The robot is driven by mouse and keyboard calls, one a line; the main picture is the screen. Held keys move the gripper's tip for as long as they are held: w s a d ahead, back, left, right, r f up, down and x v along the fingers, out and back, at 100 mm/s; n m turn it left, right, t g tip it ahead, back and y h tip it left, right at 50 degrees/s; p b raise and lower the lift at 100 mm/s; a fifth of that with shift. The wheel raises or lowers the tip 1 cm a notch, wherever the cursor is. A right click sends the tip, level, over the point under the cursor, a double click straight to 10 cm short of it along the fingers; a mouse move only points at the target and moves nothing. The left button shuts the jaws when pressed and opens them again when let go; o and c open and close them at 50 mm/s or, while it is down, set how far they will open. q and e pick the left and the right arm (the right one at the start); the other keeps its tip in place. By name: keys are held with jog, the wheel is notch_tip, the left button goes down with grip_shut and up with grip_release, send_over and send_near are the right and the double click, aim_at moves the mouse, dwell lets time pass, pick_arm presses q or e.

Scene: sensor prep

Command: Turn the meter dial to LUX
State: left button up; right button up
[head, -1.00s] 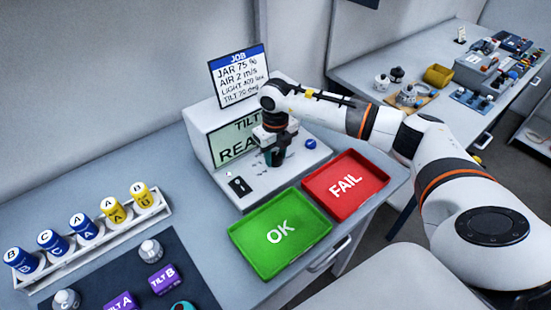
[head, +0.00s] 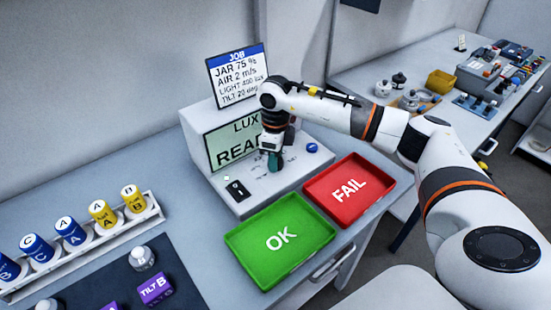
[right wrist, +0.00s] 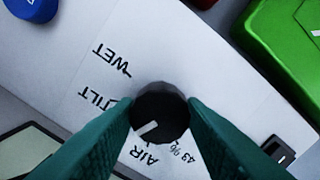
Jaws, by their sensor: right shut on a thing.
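The white meter (head: 300,172) stands on the bench, and its green screen (head: 222,153) shows LUX on the top line; my arm partly covers the line below. My right gripper (head: 272,165) points down at the meter's sloping panel. In the right wrist view, its green fingers (right wrist: 160,118) are shut on the black dial (right wrist: 162,108), one on each side. The dial's white pointer mark (right wrist: 148,127) points to the lower left, between the TILT and AIR labels. A LUX label on the panel cannot be seen. My left gripper is not in view.
A green OK tray (head: 244,248) and a red FAIL tray (head: 376,196) lie in front of the meter. A JOB card (head: 234,78) stands behind it. A rack (head: 88,252) of labelled jars is at the left. The panel has a blue knob (head: 312,148) and a black switch (head: 236,189).

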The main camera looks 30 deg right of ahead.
dwell(0.4)
jog(key=o, duration=1)
notch_tip(320, 180, up, 12)
jog(key=b, duration=0.1)
jog(key=shift+b, duration=0.4)
